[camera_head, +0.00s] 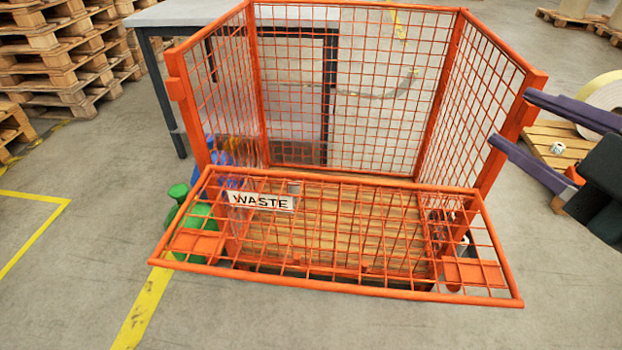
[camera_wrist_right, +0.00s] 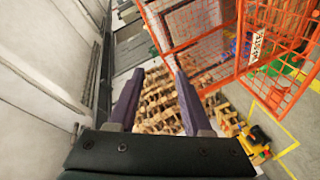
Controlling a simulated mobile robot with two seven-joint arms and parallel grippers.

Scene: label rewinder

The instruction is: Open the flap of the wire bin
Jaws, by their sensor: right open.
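The orange wire bin (camera_head: 258,85) stands in the middle of the head view, its mesh walls upright. Its mesh flap (camera_head: 335,284) is folded down and outward at the front, lying nearly flat toward me. A white WASTE sign (camera_head: 261,201) is on the flap; it also shows in the right wrist view (camera_wrist_right: 257,46). My right gripper (camera_head: 508,118) is open and empty, at the bin's front right post, apart from the flap. In the right wrist view, nothing is between its fingers (camera_wrist_right: 159,75). My left gripper is not in view.
A grey table (camera_head: 225,14) stands behind the bin. Pallet stacks (camera_head: 50,60) are at the left. A pallet with a roll (camera_head: 603,95) is at the right. The floor in front is clear.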

